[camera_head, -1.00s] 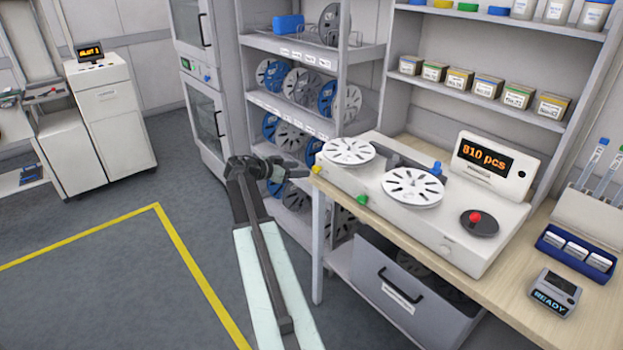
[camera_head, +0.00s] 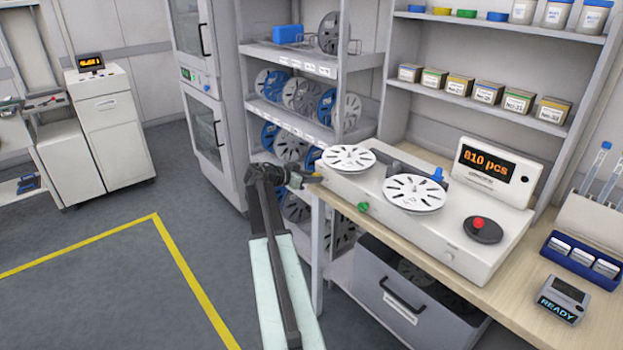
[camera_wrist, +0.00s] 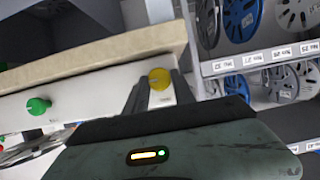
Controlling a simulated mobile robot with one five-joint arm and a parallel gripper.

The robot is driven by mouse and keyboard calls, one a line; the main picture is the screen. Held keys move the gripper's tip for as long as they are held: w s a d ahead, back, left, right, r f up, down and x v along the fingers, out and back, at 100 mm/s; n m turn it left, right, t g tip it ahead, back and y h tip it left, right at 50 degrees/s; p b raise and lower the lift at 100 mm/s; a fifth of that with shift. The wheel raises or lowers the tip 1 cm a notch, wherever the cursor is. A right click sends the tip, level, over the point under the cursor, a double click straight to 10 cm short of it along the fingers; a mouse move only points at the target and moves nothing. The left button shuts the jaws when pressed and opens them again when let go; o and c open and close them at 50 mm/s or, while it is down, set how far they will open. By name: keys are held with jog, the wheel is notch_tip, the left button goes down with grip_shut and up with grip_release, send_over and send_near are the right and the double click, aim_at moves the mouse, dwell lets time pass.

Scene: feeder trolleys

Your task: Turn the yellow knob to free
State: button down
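The yellow knob (camera_wrist: 159,78) sits on the white front panel of the reel counter, and in the wrist view it shows between the two tips of my gripper (camera_wrist: 159,88). The fingers are apart, one on each side of the knob; I cannot tell whether they touch it. A small pale mark shows on the knob, but its exact setting is too small to read. In the head view my gripper (camera_head: 312,180) is at the left end of the counter (camera_head: 425,225), and it mostly hides the knob there.
A green knob (camera_wrist: 38,106) is on the same panel; it also shows in the head view (camera_head: 363,207). The counter stands on a wooden bench (camera_head: 530,310). A shelf rack with reels (camera_head: 290,95) is close behind my gripper. The floor to the left is clear.

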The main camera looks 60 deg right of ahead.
dwell(0.3)
jog(key=shift+w+f+n+g+h+b, duration=0.1)
jog(key=shift+w+f+n+g+b, duration=0.1)
jog(key=shift+n+g+b, duration=1.4)
jog(key=shift+w+f+n+g+h+b, duration=0.15)
jog(key=shift+n+g+b, duration=0.65)
jog(key=shift+n+b, duration=1.5)
jog(key=shift+w+f+n+g+h+b, duration=0.1)
jog(key=shift+f+n+g+b, duration=0.15)
jog(key=shift+n+g+b, duration=1.7)
jog(key=shift+d+r+n+t+p, duration=0.1)
jog(key=shift+n+t+p, duration=0.6)
jog(key=shift+n, duration=0.25)
jog(key=c, duration=1.1)
grip_release()
